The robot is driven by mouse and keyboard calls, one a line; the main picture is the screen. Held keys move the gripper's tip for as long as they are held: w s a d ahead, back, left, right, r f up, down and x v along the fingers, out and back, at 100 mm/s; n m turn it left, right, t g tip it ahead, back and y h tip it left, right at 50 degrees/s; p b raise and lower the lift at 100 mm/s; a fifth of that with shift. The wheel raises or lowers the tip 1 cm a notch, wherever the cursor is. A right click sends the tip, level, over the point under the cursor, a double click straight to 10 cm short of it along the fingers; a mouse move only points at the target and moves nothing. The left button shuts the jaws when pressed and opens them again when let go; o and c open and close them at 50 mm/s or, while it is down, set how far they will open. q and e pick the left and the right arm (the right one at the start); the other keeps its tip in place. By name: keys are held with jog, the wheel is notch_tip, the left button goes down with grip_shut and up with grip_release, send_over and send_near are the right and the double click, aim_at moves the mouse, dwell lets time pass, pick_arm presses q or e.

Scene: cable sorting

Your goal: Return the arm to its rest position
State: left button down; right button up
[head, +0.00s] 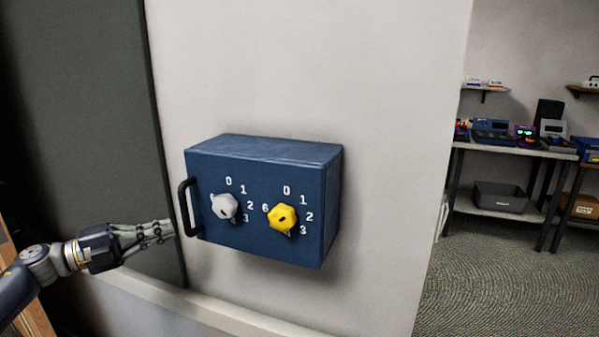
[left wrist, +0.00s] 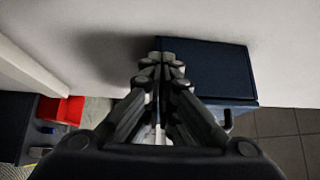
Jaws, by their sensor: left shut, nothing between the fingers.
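My left gripper (head: 163,229) comes in from the left in the head view, just left of a blue wall box. Its fingers are together with nothing between them, and it also shows in the left wrist view (left wrist: 167,62). The blue box (head: 262,247) is fixed to a pale wall. It has a black handle (head: 183,207) on its left edge, a grey knob (head: 224,206) and a yellow knob (head: 282,218), with white numbers around each. The fingertips are close to the handle; I cannot tell whether they touch it. My right gripper is not in view.
A dark panel (head: 85,120) stands left of the pale wall (head: 390,120). At the right, a table (head: 510,151) carries several devices, with a dark bin (head: 500,197) on its lower shelf. Carpeted floor (head: 500,285) is open there. A red item (left wrist: 62,110) shows in the left wrist view.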

pick_arm(q)
jog(key=w+d+f+n+t+y, duration=0.1)
jog(key=d+f+n+t+y, duration=0.65)
jog(key=d+f+n, duration=0.5)
jog(key=s+a+f+n+g+y, duration=0.1)
jog(key=s+f+n+g+y, duration=0.65)
jog(key=s+f+n, duration=0.75)
jog(key=s+d+f+g, duration=0.1)
jog(key=s+f+g, duration=0.3)
jog(key=s, duration=0.7)
jog(key=s+d+f+g, duration=0.1)
jog(key=s+f+g, duration=0.2)
jog(key=s, duration=0.9)
notch_tip(320, 180, down, 24)
jog(key=m+g, duration=0.1)
jog(key=s+a+f+g, duration=0.1)
jog(key=s+a+f, duration=0.2)
jog(key=s+f, duration=1.5)
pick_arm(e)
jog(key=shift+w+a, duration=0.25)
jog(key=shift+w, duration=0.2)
